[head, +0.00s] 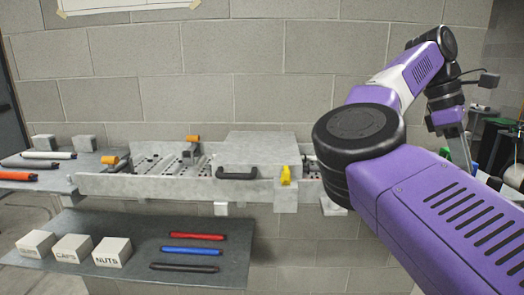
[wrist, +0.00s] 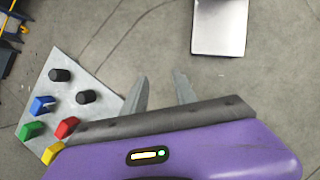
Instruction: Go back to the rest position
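My gripper shows in the wrist view (wrist: 158,82), with its two grey fingers apart and nothing between them. It points down over the grey floor. In the head view my purple arm reaches up on the right and folds down at the far right, where the gripper end is partly hidden behind my arm link. The gripper is well to the right of the grey fixture (head: 130,187) at the wall and touches nothing that I can see.
A lower shelf (head: 130,275) holds white boxes (head: 73,248) and several coloured rods (head: 191,250). A side table (head: 20,175) stands left. In the wrist view, a pale board (wrist: 95,110) with coloured clips lies left, and a light panel (wrist: 218,28) lies at the top.

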